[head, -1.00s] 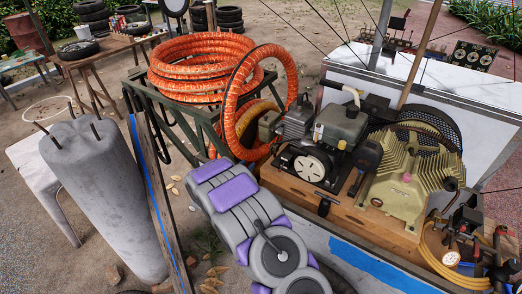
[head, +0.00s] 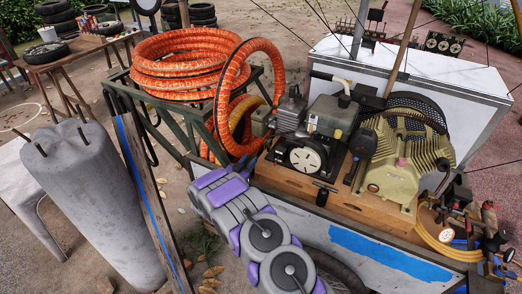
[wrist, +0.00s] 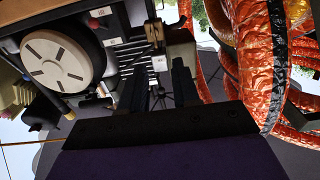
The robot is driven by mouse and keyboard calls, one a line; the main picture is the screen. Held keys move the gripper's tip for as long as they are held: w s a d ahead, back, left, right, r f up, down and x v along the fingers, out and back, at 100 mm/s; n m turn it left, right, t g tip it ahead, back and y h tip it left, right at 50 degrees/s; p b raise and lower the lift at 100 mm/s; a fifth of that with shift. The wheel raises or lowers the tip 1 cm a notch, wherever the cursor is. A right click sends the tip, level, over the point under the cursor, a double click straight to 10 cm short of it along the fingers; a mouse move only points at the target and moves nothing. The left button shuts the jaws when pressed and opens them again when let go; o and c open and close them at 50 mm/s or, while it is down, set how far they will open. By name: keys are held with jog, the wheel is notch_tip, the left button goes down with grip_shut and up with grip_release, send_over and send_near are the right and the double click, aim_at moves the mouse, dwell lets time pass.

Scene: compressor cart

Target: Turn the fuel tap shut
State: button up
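The engine (head: 330,122) with a pale round starter disc (head: 306,158) sits on the wooden deck of the cart. In the wrist view the disc (wrist: 63,62) is at upper left. A small reddish-brown part (wrist: 154,32) on the engine side may be the fuel tap; I cannot be sure. I cannot pick out the tap in the head view. My gripper (wrist: 158,82) shows two dark fingers standing apart, with nothing visible held between them. The small part appears just beyond the fingertips; contact cannot be told. In the head view my arm hides the gripper.
Coiled orange hose (head: 180,62) rests on a green metal frame left of the engine and also fills the wrist view's right side (wrist: 255,50). A tan compressor (head: 400,160) stands right of the engine. A grey concrete-like post (head: 90,200) stands at left.

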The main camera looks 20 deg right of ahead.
aim_at(267, 143)
jog(key=x, duration=0.3)
jog(key=b+x, duration=0.1)
jog(key=x, duration=0.3)
jog(key=s+d+b+x, duration=0.1)
jog(key=x, duration=0.2)
jog(key=shift+d+f, duration=0.15)
jog(key=shift+w+d, duration=0.1)
jog(key=shift+w, duration=0.1)
jog(key=shift+w+a, duration=0.1)
jog(key=shift+a, duration=0.2)
jog(key=shift+a+r, duration=0.25)
jog(key=shift+a, duration=0.4)
jog(key=shift+d+f, duration=0.15)
jog(key=shift+d, duration=0.75)
jog(key=c, duration=0.4)
jog(key=shift+f, duration=0.1)
grip_shut()
jog(key=shift+a, duration=0.4)
